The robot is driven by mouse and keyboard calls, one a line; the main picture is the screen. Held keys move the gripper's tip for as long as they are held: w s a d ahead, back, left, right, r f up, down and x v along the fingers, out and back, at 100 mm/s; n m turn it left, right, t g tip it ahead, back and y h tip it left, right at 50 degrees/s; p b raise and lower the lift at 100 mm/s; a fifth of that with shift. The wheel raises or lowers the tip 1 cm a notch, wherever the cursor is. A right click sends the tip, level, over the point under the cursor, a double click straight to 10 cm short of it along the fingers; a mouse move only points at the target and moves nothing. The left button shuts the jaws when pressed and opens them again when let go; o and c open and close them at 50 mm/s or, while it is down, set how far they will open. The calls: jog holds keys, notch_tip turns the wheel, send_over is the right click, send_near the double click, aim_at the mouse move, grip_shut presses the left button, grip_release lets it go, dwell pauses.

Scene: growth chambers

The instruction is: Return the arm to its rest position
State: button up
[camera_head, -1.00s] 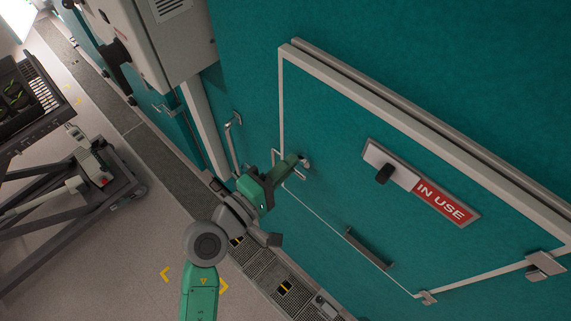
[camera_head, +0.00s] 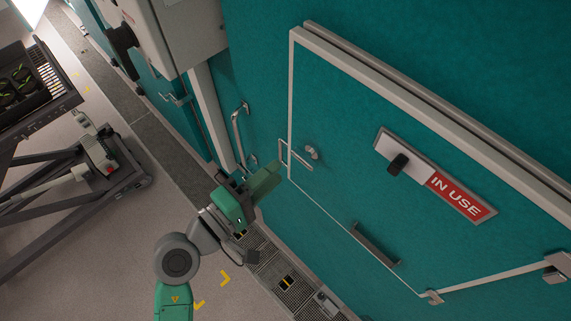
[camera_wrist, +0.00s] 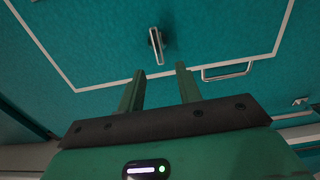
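My gripper (camera_head: 270,180) is green and stands out in front of the teal chamber wall, a little left of and below the door latch. The wrist view shows its two fingers (camera_wrist: 160,88) apart, with nothing between them. The small metal latch handle (camera_head: 312,153) is on the teal door (camera_head: 345,180). In the wrist view the latch handle (camera_wrist: 156,46) lies beyond the fingertips, apart from them. The door looks shut within its pale frame.
A sliding sign (camera_head: 432,177) reads "IN USE" on the door. A bar handle (camera_head: 375,244) is lower on it. A wall rail (camera_head: 239,135) is close to my gripper. A grey box (camera_head: 170,30) juts out above. A dark cart (camera_head: 75,180) stands left, with open floor between.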

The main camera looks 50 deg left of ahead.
jog(key=shift+s+d, duration=0.15)
jog(key=shift+s, duration=0.55)
jog(key=w+r+m+y, duration=0.1)
jog(key=w+r, duration=0.1)
jog(key=r, duration=0.2)
jog(key=w+r+m+t+y+b, duration=0.1)
jog(key=w+r, duration=0.1)
jog(key=r, duration=0.1)
jog(key=w+r+m+t+b, duration=0.1)
jog(key=w+r, duration=0.2)
jog(key=r, duration=0.1)
jog(key=shift+r+y, duration=0.3)
jog(key=shift+y, duration=0.1)
notch_tip(320, 180, up, 12)
jog(key=w+d+m+t+y+b, duration=0.1)
jog(key=d+m+t+y+b, duration=0.1)
jog(key=t+y, duration=0.1)
jog(key=w+d+r+m+t+h+p, duration=0.1)
jog(key=d+r+m+h+p, duration=0.1)
jog(key=d+r+m+h, duration=0.2)
jog(key=w+d+r+m+t+h+p, duration=0.1)
jog(key=d+r+m+h+p, duration=0.2)
jog(key=d+r+m, duration=0.7)
jog(key=d+r+h, duration=0.1)
jog(key=d+r, duration=0.1)
jog(key=d, duration=0.8)
jog(key=shift+m, duration=0.4)
